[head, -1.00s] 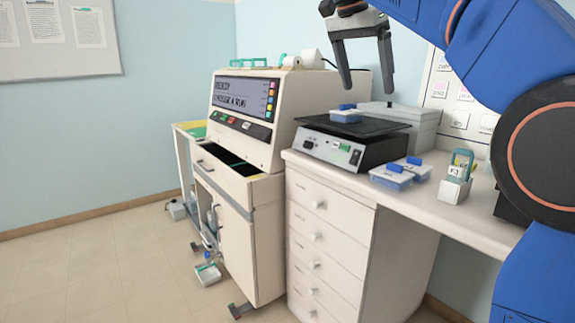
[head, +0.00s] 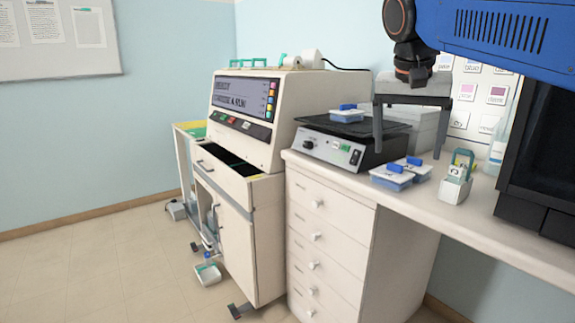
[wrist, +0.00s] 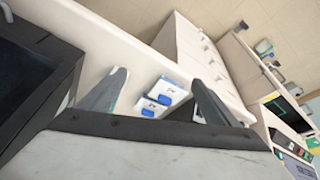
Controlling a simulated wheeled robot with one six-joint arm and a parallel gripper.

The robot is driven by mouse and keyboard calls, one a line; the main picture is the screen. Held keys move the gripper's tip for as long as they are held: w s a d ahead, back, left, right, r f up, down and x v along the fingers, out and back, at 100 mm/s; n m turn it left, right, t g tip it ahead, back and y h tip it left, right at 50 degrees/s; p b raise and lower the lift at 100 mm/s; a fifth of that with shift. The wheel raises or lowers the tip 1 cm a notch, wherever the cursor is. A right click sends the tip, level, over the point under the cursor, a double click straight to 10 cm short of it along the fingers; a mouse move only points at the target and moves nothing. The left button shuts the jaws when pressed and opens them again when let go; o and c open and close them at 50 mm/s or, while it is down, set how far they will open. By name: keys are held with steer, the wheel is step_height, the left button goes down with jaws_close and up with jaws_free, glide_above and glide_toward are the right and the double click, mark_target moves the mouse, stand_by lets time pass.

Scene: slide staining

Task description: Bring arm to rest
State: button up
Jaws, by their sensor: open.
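My gripper (head: 410,128) is open and empty, its two grey fingers pointing down at the right of the head view. In that picture it overlaps the counter's back edge and the area right of the black-topped device (head: 345,128). In the wrist view my gripper (wrist: 158,95) has its fingers spread wide, with two blue-labelled boxes (wrist: 163,93) showing between them, farther off on the counter. The fingers touch nothing that I can see. My blue arm comes in from the upper right.
A small blue-lidded box (head: 347,116) sits on the device. Two blue-lidded boxes (head: 392,177) and a white rack (head: 455,188) stand on the counter (head: 480,220). A black-fronted unit (head: 540,165) stands at right. A staining machine (head: 245,110) stands at left.

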steer(key=s+d+f+n, duration=0.1)
steer(key=s+f+n, duration=0.1)
steer(key=s+f, duration=0.5)
steer(key=s+d+f+n+t+y, duration=0.1)
steer(key=s+f, duration=0.5)
steer(key=f, duration=0.8)
steer(key=s+d+f+n+y, duration=0.1)
steer(key=s+f+n, duration=0.1)
steer(key=s+f, duration=0.5)
step_height(320, 180, down, 4)
steer(key=shift+s+d+r+n, duration=0.25)
steer(key=shift+s+d+n, duration=0.05)
steer(key=shift+d, duration=0.1)
steer(key=shift+c, duration=0.3)
